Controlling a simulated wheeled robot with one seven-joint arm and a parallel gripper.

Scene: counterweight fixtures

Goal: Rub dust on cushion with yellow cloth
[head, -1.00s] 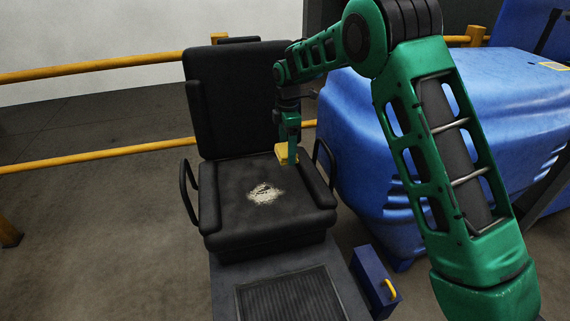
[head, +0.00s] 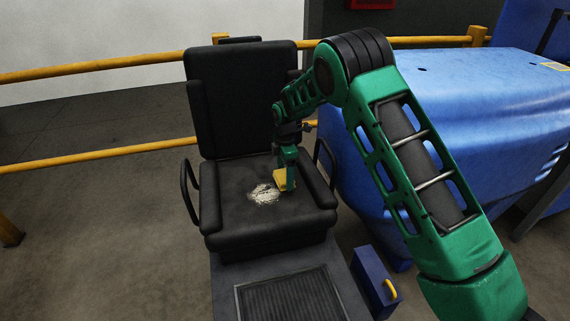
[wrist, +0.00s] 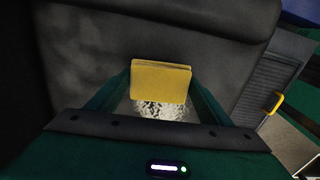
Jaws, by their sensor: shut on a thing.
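The black seat cushion (head: 240,207) has a pale dust patch (head: 263,194) near its middle. In the wrist view the dust (wrist: 160,110) shows just below the yellow cloth, partly hidden by it. My gripper (head: 288,180) is shut on the folded yellow cloth (head: 284,179), which also shows between the fingers in the wrist view (wrist: 160,80). The cloth is at the right edge of the dust in the head view. I cannot tell whether it touches the cushion.
The seat has a tall backrest (head: 240,100) behind and armrests (head: 189,193) at both sides. A yellow rail (head: 100,158) runs behind it. A large blue housing (head: 450,120) stands to the right. A blue box with a yellow handle (head: 375,278) sits front right.

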